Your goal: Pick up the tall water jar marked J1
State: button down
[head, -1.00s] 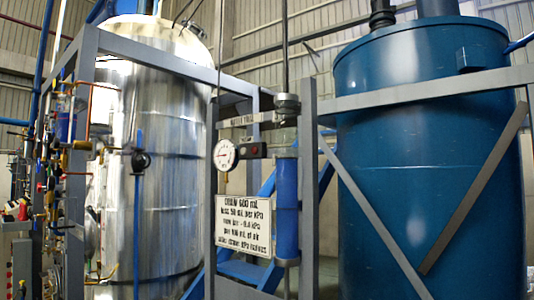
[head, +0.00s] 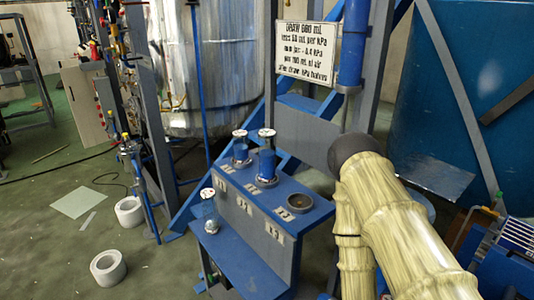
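Three clear jars with blue water and pale caps show in the head view. One jar (head: 241,151) stands at the back of the blue bench (head: 310,222). A second, taller-looking jar (head: 266,163) stands just right of it. A third jar (head: 209,213) stands lower, at the bench's left end. Small white labels are on the bench, but they are too small to read surely, so I cannot tell which jar is J1. My cream-coloured arm (head: 395,225) rises at the right, apart from the jars. My gripper is not in view.
An empty dark round seat (head: 300,202) is at the bench's right. A white sign (head: 306,52) hangs on the grey frame behind. A steel tank and blue tank (head: 455,100) stand behind. White rolls (head: 108,267) lie on the left floor, which is otherwise fairly open.

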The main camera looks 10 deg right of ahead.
aim_at(266, 138)
jog(key=u, duration=2.15)
jog(key=k, duration=0.7)
jog(key=z, duration=1.2)
jog(key=i, duration=0.5)
